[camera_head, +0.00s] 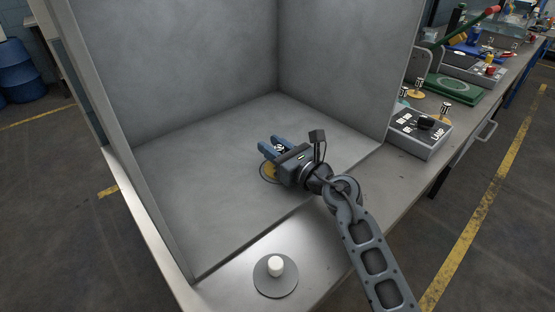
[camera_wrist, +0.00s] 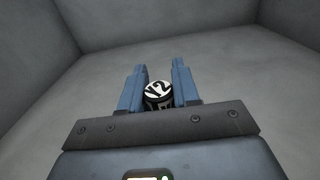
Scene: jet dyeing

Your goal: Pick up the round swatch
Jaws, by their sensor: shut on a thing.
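The round swatch (camera_head: 268,171) shows as a yellow disc edged with a dark ring, partly hidden under my gripper (camera_head: 271,145) in the head view. A short black knob with a white-marked top (camera_wrist: 159,91) stands between the fingers in the wrist view. My gripper (camera_wrist: 160,68) is shut on this knob, with one blue finger on each side. The disc is hidden in the wrist view. I cannot tell whether the disc touches the booth floor or is slightly above it.
A grey disc with a white knob (camera_head: 275,277) sits on the front ledge. A lamp switch box (camera_head: 420,135) and other yellow discs with knobs (camera_head: 417,95) stand on the right bench. The booth floor around my gripper is clear.

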